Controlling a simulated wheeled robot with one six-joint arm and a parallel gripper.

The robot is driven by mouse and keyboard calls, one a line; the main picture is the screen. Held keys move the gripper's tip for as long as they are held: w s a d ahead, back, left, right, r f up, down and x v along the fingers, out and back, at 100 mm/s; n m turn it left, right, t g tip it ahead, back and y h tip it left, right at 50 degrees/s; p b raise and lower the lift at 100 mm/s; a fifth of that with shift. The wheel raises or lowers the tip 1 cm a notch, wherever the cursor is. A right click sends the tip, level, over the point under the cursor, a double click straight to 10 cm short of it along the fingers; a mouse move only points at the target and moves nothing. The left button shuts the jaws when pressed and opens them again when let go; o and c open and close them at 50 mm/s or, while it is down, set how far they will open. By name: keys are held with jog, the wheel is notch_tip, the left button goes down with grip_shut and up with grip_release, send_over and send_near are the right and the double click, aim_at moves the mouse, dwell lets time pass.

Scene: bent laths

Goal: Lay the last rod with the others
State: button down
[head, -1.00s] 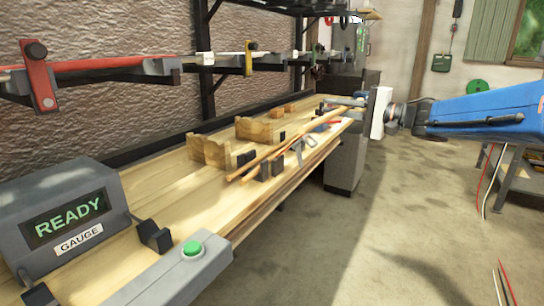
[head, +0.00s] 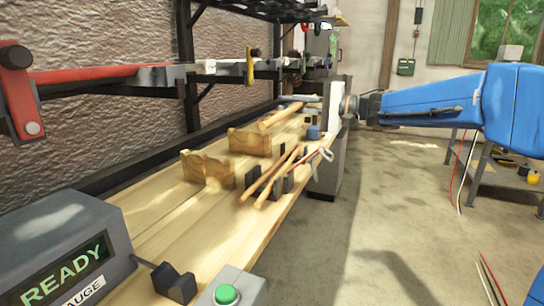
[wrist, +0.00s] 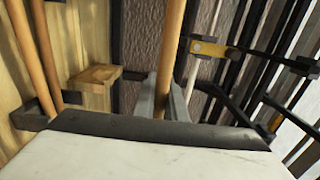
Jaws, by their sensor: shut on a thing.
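My gripper (head: 297,100) is at the far part of the workbench, its fingers shut on a wooden rod (head: 280,117). In the wrist view the held rod (wrist: 172,45) passes between the two fingers (wrist: 163,100). Two other wooden rods, a near one (head: 270,192) and one behind it (head: 268,173), lie side by side across small dark supports (head: 253,176) near the bench's front edge. They also show at the left of the wrist view (wrist: 45,60). The held rod is apart from them, toward the wall side. Its far end is hidden by the gripper.
Two notched wooden blocks, a near one (head: 207,170) and a far one (head: 249,142), stand on the bench behind the rods. A grey READY gauge (head: 60,250) and a green button (head: 227,294) are in front. A rail with clamps (head: 160,77) runs along the wall.

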notch_tip(320, 180, down, 12)
jog(key=shift+r, duration=0.15)
jog(key=x, duration=0.4)
jog(key=shift+a+f, duration=0.1)
jog(key=shift+f, duration=0.55)
jog(key=shift+f, duration=0.6)
jog(key=c, duration=1.8)
grip_release()
jog(key=shift+d+r, duration=0.25)
jog(key=shift+r, duration=0.35)
jog(key=v, duration=1.1)
jog(key=shift+s+d, duration=0.2)
jog(key=shift+d, duration=0.15)
